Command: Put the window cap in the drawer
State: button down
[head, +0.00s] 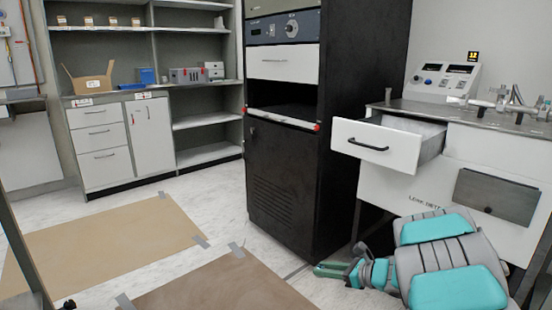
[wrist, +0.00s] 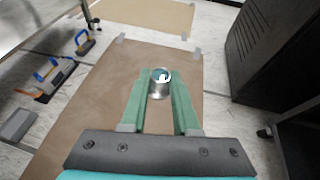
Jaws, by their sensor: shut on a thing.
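The window cap (wrist: 160,88), a small silvery metal cylinder with a round opening on top, sits between the green fingers of my gripper (wrist: 163,80) in the wrist view. The fingers are shut on it, above the brown floor sheet. In the head view my gripper (head: 320,271) is low at the lower right, pointing left; I cannot make out the cap there. A white drawer (head: 362,149) with a dark handle is pulled out of the leak detector bench (head: 400,190), above my gripper. Its inside is only partly visible.
A tall black rack (head: 285,180) stands close left of the open drawer. The bench top (head: 425,116) carries a control box and metal fittings. A brown floor sheet (head: 215,287) lies beside my arm. A cabinet with closed drawers (head: 100,140) is at the back left.

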aim_at(320, 265)
jog(key=r+m+t+h, duration=0.1)
jog(key=w+r+m+t+h, duration=0.1)
jog(key=r, duration=0.1)
jog(key=a+r+m+h, duration=0.1)
jog(key=r, duration=0.1)
jog(key=shift+w+a+r+t, duration=0.1)
jog(key=shift+w+t, duration=0.3)
jog(key=shift+w+d+r+m+t+h, duration=1.25)
jog(key=shift+r+m+h, duration=2.55)
jog(key=shift+r, duration=1.6)
notch_tip(320, 265, down, 17)
jog(key=shift+w+a+r, duration=0.15)
jog(key=shift+w, duration=0.2)
